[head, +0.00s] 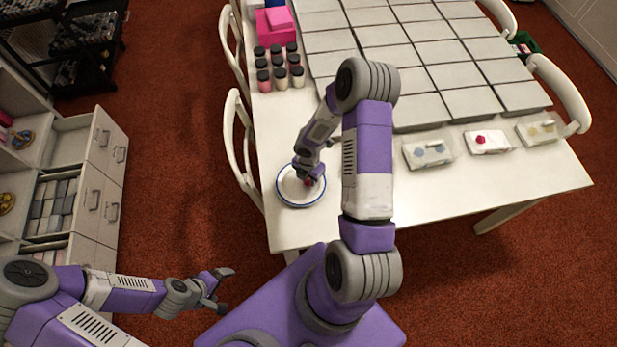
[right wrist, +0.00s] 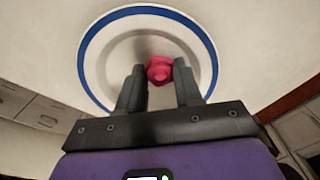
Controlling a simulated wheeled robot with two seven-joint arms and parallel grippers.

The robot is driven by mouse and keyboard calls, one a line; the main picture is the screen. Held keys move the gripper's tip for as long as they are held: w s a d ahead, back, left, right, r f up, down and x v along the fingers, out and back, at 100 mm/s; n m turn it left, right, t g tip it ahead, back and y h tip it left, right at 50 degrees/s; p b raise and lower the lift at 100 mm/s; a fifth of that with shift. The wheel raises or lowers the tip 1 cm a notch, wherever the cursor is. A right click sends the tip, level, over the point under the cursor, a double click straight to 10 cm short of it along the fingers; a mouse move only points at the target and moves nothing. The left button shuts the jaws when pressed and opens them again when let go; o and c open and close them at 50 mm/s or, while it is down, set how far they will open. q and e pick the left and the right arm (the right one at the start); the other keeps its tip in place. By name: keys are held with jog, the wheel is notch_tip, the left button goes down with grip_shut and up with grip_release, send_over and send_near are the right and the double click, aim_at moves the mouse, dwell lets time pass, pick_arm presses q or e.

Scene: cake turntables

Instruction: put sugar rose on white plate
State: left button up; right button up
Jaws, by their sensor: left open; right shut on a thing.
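The white plate with a blue rim (head: 283,191) lies near the left front corner of the table. It also shows in the right wrist view (right wrist: 97,62). My right gripper (head: 309,176) is over the plate, shut on a pinkish-red sugar rose (right wrist: 159,69). In the head view the rose is mostly hidden by the fingers. The rose is over the plate's middle; whether it touches the plate is hard to tell. My left gripper (head: 220,288) is open and empty, away from the table at the lower left.
Several dark-lidded jars (head: 279,70) stand behind the plate. A white tray with another pink piece (head: 481,139) is at the table's right, between two other small trays. Grey boxes (head: 440,75) fill the back. A chair (head: 240,150) stands at the left edge.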

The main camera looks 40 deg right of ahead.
jog(key=shift+r, duration=0.1)
jog(key=shift+f, duration=0.2)
jog(key=o, duration=0.7)
jog(key=shift+r, duration=0.1)
